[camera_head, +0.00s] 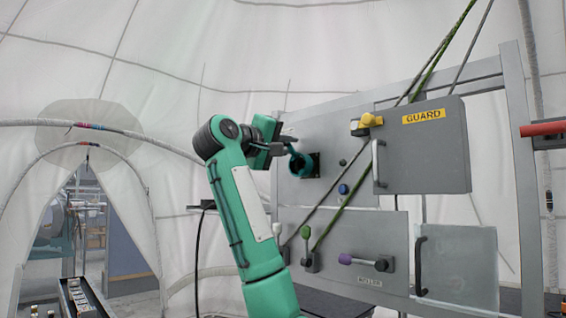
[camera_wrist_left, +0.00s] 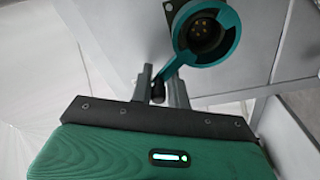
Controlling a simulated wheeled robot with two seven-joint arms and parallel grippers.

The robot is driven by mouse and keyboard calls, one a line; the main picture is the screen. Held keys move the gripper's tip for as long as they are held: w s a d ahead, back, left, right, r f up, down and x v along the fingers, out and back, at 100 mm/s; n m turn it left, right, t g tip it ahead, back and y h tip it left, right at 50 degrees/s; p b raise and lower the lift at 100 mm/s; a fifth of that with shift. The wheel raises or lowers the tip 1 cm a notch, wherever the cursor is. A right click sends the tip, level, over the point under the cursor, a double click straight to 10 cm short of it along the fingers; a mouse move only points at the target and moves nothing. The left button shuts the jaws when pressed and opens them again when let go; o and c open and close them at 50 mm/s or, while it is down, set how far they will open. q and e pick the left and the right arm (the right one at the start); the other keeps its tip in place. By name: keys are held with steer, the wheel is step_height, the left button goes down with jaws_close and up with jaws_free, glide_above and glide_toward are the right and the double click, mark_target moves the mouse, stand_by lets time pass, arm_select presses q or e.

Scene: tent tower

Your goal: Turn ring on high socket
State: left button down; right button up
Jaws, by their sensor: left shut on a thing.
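The high socket (camera_wrist_left: 205,30) is a round dark connector with pins, on a grey panel. A teal ring (camera_wrist_left: 229,53) surrounds it, and a short arm of the ring runs down to a dark knob (camera_wrist_left: 158,91). In the head view the socket (camera_head: 309,166) sits at the panel's upper left, with the teal ring (camera_head: 295,163) at its left side. My left gripper (camera_wrist_left: 162,82) is shut on the ring's knob, with one finger on each side; it also shows in the head view (camera_head: 287,147), partly hiding the ring. My right gripper is out of view.
Ropes (camera_head: 335,210) cross the panel diagonally.

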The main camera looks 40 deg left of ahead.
mark_target(311, 138)
arm_select(q)
steer(key=d+m+b, duration=0.1)
steer(key=m, duration=0.1)
steer(key=d+r+m+b, duration=0.1)
steer(key=m, duration=0.1)
steer(key=shift+s+m, duration=0.1)
steer(key=shift+m, duration=0.3)
steer(key=shift+d+m+h+b, duration=0.5)
steer(key=shift+d+m+b, duration=0.3)
steer(key=shift+m, duration=0.7)
steer(key=shift+d, duration=0.15)
steer(key=c, duration=1.6)
jaws_free()
steer(key=shift+o, duration=0.8)
steer(key=shift+s+d+r, duration=0.1)
steer(key=shift+d, duration=0.05)
